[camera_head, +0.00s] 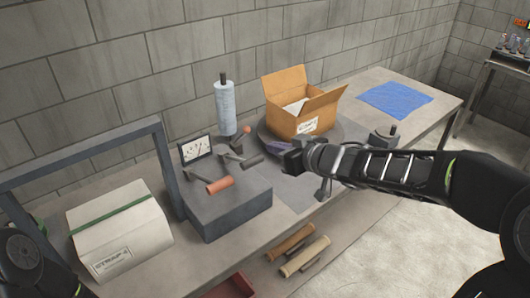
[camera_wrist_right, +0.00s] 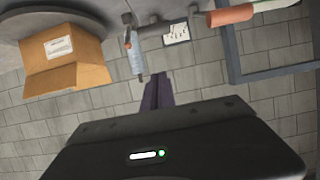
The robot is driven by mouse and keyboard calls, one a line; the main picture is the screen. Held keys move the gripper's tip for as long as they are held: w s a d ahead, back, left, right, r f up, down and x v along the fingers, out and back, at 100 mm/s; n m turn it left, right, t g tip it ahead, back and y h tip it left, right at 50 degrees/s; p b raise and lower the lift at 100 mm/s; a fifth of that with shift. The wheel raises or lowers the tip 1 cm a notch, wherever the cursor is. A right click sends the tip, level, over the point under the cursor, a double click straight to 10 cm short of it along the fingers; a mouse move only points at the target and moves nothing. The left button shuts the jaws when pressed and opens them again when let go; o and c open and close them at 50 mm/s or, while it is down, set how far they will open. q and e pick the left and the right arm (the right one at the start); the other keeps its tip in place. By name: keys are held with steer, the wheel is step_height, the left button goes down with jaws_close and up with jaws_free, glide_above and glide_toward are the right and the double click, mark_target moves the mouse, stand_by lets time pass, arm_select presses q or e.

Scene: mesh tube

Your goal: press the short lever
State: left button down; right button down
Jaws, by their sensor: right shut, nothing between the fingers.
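A dark grey machine block (camera_head: 227,207) stands on the bench with levers on its top. One lever has a thick orange-red grip (camera_head: 220,185), which also shows in the wrist view (camera_wrist_right: 232,15). Another lever has a dark grip (camera_head: 252,161). A smaller piece with a brown-red end (camera_head: 244,131) is behind them. I cannot tell for sure which is the short lever. My right gripper (camera_head: 274,147) is just right of the dark grip; contact cannot be made out. Its fingers (camera_wrist_right: 158,91) are together and empty in the wrist view. My left gripper is out of view.
A gauge panel (camera_head: 195,149) and a wrapped roll on a post (camera_head: 225,108) stand behind the block. An open cardboard box (camera_head: 296,115) sits on a round turntable (camera_head: 346,133). A grey frame (camera_head: 167,165) and white carton (camera_head: 122,228) are left. A blue cloth (camera_head: 395,99) lies far right.

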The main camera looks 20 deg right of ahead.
steer(key=b, duration=0.4)
glide_above(255, 163)
step_height(255, 163, down, 4)
steer(key=shift+f, duration=0.1)
steer(key=shift+s+d+f+b, duration=0.1)
steer(key=shift+s+f+b, duration=0.1)
steer(key=shift+f+b, duration=0.55)
steer(key=shift+s+d+f+b, duration=0.1)
steer(key=shift+s+f+b, duration=0.15)
steer(key=shift+f, duration=0.75)
